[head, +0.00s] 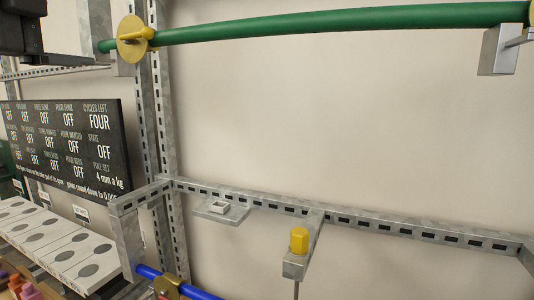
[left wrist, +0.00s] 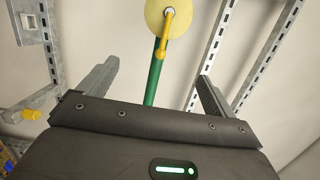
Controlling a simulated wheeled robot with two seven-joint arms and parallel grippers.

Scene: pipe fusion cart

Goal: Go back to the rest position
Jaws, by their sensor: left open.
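My left gripper (left wrist: 158,72) is open in the left wrist view, its two grey fingers spread apart with nothing gripped. Beyond the fingers, a yellow disc with a yellow lever (left wrist: 168,22) sits on a green pipe (left wrist: 154,80). The pipe appears between the fingers in the picture, but I cannot tell the distance. In the head view, a dark part of my left arm (head: 22,28) shows at the top left, left of the yellow disc (head: 133,40). The green pipe (head: 330,20) runs right from that disc along the top. My right gripper is not in view.
A slotted metal rail (head: 370,222) crosses the wall and carries a bracket with a yellow cap (head: 299,240). A black status board (head: 65,145) hangs left, above white boxes (head: 55,240). A blue pipe (head: 195,290) lies below. The wall between the pipe and rail is clear.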

